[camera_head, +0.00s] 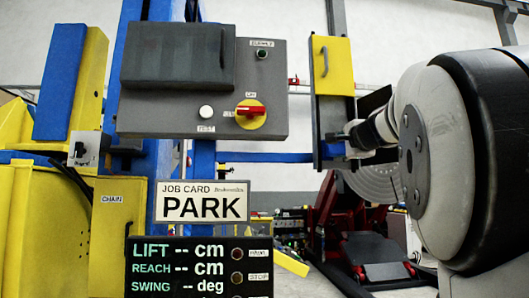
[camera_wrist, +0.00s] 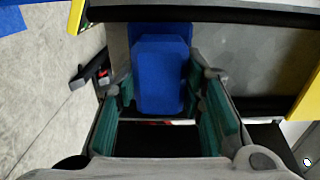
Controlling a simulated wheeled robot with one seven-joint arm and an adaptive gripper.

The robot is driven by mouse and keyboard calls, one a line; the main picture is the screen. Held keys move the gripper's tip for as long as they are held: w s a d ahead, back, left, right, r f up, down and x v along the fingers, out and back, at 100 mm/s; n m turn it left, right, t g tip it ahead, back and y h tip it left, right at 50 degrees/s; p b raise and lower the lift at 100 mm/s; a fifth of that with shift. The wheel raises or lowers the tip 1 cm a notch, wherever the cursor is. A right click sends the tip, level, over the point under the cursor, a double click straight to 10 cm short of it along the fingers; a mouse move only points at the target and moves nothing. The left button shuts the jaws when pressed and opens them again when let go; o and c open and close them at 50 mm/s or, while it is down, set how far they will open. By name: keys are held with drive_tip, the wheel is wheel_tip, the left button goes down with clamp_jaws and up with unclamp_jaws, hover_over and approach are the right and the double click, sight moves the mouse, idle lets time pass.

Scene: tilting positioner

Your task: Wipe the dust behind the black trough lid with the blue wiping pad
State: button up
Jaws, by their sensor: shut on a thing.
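In the wrist view my gripper (camera_wrist: 165,95) is shut on the blue wiping pad (camera_wrist: 160,80), a blue block between its teal-lined fingers. The pad reaches over a dark trough with yellow ends (camera_wrist: 306,98). A black bar, seemingly the edge of the black trough lid (camera_wrist: 210,14), crosses the top of the wrist view. A mottled grey surface (camera_wrist: 245,62) lies below it, right of the pad. I cannot tell whether the mottling is dust or whether the pad touches the surface.
A grey control box (camera_head: 270,85) with a red-and-yellow knob hangs at upper left. A PARK job card (camera_head: 203,201) stands above a black readout panel (camera_head: 185,262). Red-and-black machinery (camera_head: 350,225) stands behind. Pale floor (camera_wrist: 40,90) is open left of the trough in the wrist view.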

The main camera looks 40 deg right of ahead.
drive_tip(key=shift+w+f+b, duration=0.1)
drive_tip(key=shift+f+b, duration=0.25)
drive_tip(key=shift+f, duration=0.15)
drive_tip(key=shift+b+v, duration=0.4)
drive_tip(key=shift+v, duration=2.65)
drive_tip(key=v, duration=0.3)
drive_tip(key=shift+d, duration=0.1)
drive_tip(key=shift+w+a+x, duration=0.1)
drive_tip(key=shift+a+x, duration=0.1)
drive_tip(key=shift+x, duration=0.95)
drive_tip(key=shift+w+a+x, duration=0.15)
drive_tip(key=shift+a+x, duration=0.05)
drive_tip(key=shift+x, duration=0.9)
drive_tip(key=shift+w+a+x, duration=0.1)
drive_tip(key=shift+a+x, duration=0.1)
drive_tip(key=shift+x, duration=0.95)
